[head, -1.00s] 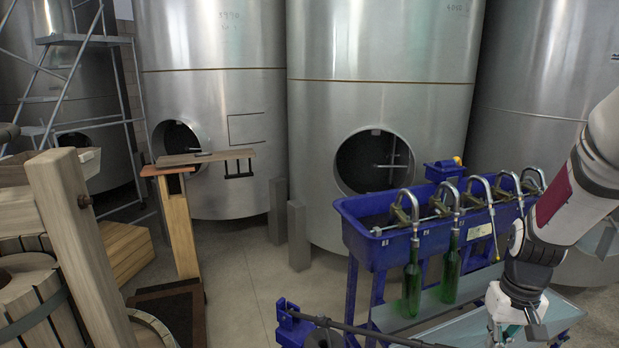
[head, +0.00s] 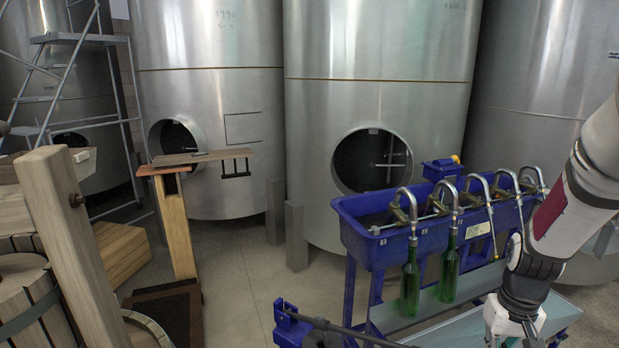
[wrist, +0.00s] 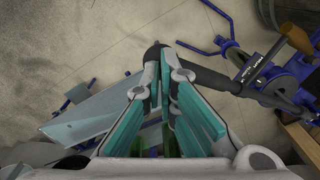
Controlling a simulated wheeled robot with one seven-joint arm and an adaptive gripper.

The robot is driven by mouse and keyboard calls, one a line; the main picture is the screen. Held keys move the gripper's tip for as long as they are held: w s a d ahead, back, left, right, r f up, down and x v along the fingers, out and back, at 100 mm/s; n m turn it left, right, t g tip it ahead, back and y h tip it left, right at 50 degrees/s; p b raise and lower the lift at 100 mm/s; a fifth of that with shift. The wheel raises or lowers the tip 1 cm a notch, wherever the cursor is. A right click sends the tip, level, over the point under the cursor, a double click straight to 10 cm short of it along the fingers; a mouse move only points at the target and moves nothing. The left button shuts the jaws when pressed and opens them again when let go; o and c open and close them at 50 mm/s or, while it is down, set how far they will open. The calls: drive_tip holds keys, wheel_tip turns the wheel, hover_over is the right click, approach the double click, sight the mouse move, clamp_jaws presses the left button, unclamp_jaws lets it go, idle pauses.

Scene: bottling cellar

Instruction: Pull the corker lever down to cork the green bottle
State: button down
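The corker is a blue metal frame; its upper part (head: 288,325) shows at the bottom middle of the head view, and the wrist view shows it at the right (wrist: 290,85). Its black lever (wrist: 205,75) runs left from the frame to a rounded end at my fingertips. In the head view, the lever (head: 375,334) slopes down to the right, out of the picture. My gripper (wrist: 160,68) has its teal-padded fingers close together, closed around the lever's end. The head view cuts off the fingertips. I cannot make out a bottle in the corker.
A blue filling trough (head: 375,255) with curved spouts stands behind the lever. Two green bottles (head: 410,285) (head: 449,270) stand under it on a metal shelf. Steel tanks (head: 380,110) line the back. A wooden press (head: 70,245) is at the left.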

drive_tip(key=shift+d+f, duration=0.1)
drive_tip(key=shift+f, duration=0.75)
drive_tip(key=shift+s+f, duration=0.1)
drive_tip(key=shift+f, duration=0.05)
drive_tip(key=shift+s+d+f+b, duration=0.15)
drive_tip(key=shift+f+b, duration=0.1)
drive_tip(key=shift+f, duration=0.35)
drive_tip(key=shift+d+f+b, duration=0.1)
drive_tip(key=shift+f+b, duration=0.15)
drive_tip(key=shift+f, duration=0.35)
drive_tip(key=shift+f, duration=0.1)
drive_tip(key=shift+s+d+f+b, duration=0.15)
drive_tip(key=shift+f+b, duration=0.3)
drive_tip(key=shift+f, duration=0.85)
drive_tip(key=shift+f, duration=0.15)
drive_tip(key=shift+d+f+b, duration=0.1)
drive_tip(key=shift+f+b, duration=0.4)
drive_tip(key=shift+f, duration=0.75)
drive_tip(key=shift+f+b, duration=0.55)
drive_tip(key=shift+f, duration=0.85)
